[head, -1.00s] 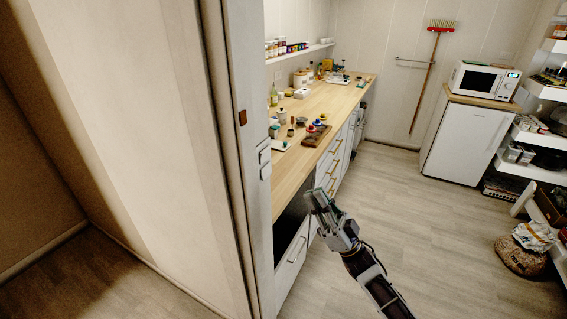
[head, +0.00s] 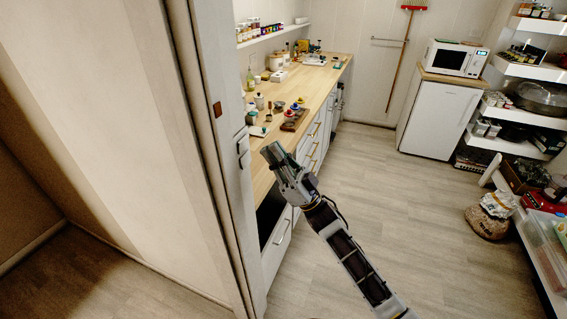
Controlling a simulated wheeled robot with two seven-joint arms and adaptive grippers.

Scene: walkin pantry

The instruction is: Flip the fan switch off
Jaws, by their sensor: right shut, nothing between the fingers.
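Two small switch plates, an upper one (head: 242,143) and a lower one (head: 244,160), sit one above the other on the narrow white end of the wall beside the opening. I cannot tell which one is the fan switch, or how its rocker is set. My right gripper (head: 269,153) is shut and empty. It is raised just right of the plates in the picture, its fingertips pointing up and left, with a visible gap between them. My left gripper is out of view.
A small reddish-brown plate (head: 217,109) is on the wall edge at upper left. A wooden counter (head: 309,88) with jars and small items runs behind my right gripper. A microwave (head: 455,58) on a white fridge and shelves stand farther right. The floor between is clear.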

